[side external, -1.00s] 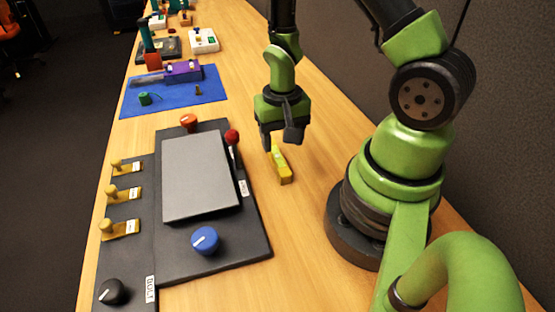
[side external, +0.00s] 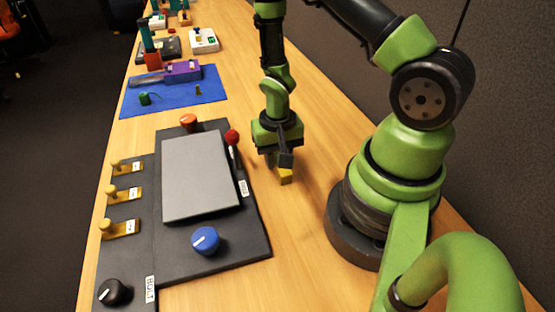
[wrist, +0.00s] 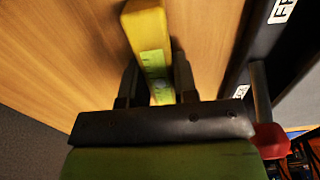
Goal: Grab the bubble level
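The bubble level is a small yellow bar with a greenish vial. In the side view its near end (side external: 285,177) shows below my gripper (side external: 278,163), and the rest is hidden behind the fingers. In the wrist view the level (wrist: 149,40) runs lengthwise between the two dark fingers of my gripper (wrist: 156,82). A finger stands on each side of it, with what looks like a small gap on the left. The level appears to lie on the wooden table. I cannot tell whether the fingers touch it.
The dark trackball panel (side external: 235,253) is close on the left, with a grey plate (side external: 195,178), a blue knob (side external: 205,240) and a red-tipped lever (side external: 232,137). A blue mat (side external: 205,97) with tools lies farther back. Bare table (side external: 300,235) is to the right.

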